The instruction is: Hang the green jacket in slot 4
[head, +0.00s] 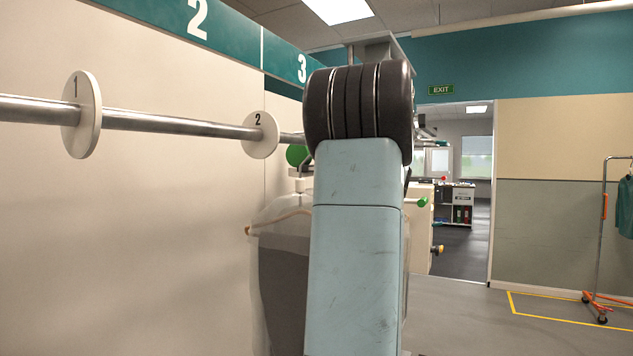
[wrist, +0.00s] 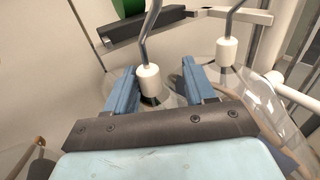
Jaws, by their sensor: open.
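My gripper (wrist: 158,70) is open in the wrist view, with its two blue fingers apart. A white hanger collar (wrist: 148,78) with a bent metal hook stands between the fingers, closer to the left one; I cannot tell if they touch. Clear plastic covers the garment below it. In the head view, my arm hides the gripper. A dark grey garment in a clear cover (head: 283,285) hangs behind the arm. A green garment (head: 625,208) shows at the far right edge on a separate rack; I cannot tell if it is the task's jacket. Slot 4 is hidden.
The wall rail (head: 165,123) carries numbered discs 1 (head: 82,115) and 2 (head: 260,135). A second hanger collar (wrist: 227,52) is right of the fingers. A green round part (head: 297,155) is near the rail. The wheeled rack (head: 603,240) stands right, with open floor before it.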

